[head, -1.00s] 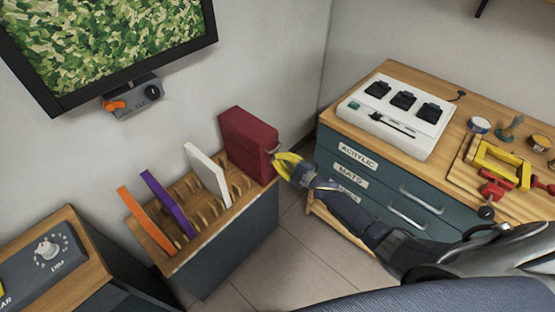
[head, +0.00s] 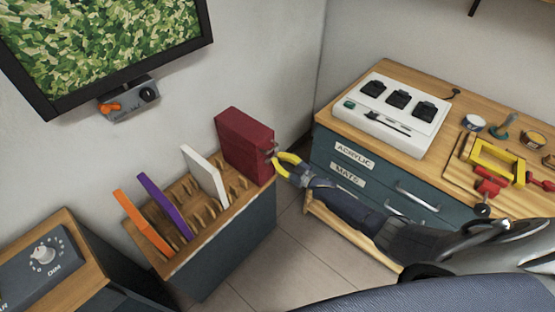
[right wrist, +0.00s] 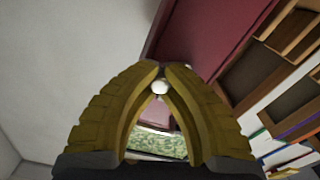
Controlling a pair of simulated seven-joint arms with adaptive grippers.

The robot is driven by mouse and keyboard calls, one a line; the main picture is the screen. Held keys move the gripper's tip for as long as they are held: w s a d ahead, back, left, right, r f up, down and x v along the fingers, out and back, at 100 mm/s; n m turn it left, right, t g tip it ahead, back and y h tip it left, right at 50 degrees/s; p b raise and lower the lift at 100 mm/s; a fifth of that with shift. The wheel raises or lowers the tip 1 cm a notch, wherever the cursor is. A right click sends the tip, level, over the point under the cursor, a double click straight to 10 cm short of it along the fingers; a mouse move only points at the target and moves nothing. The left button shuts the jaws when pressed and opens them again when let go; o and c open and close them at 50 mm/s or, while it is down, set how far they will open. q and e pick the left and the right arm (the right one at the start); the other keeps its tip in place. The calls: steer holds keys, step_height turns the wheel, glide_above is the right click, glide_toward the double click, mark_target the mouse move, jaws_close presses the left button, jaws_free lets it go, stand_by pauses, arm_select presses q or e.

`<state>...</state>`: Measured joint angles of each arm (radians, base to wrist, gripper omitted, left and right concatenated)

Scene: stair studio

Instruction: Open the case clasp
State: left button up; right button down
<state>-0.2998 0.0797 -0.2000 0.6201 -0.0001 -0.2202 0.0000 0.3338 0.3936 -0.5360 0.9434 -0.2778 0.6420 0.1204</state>
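The dark red case (head: 243,143) stands upright at the right end of a slotted wooden rack. Its small metal clasp (head: 271,148) is on the narrow side facing right. My right gripper (head: 277,163) has yellow fingers and is at that side, by the clasp. In the right wrist view, the two fingers (right wrist: 163,72) come close together around a small pale knob (right wrist: 160,87), which seems to be part of the clasp. The red case (right wrist: 205,35) fills the area behind them. The fingers partly hide the clasp. My left gripper is not in view.
The rack (head: 225,222) also holds a white panel (head: 205,175), a purple panel (head: 165,205) and an orange panel (head: 143,225). A drawer cabinet (head: 345,180) with a white console (head: 390,112) stands to the right. Open floor lies between rack and cabinet.

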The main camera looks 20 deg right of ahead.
steer(key=shift+d+f+m, duration=0.1)
steer(key=shift+f+m, duration=0.1)
steer(key=shift+m, duration=0.2)
steer(key=c, duration=1.3)
jaws_free()
steer(key=shift+r, duration=0.1)
steer(key=shift+s, duration=0.1)
steer(key=v, duration=1.2)
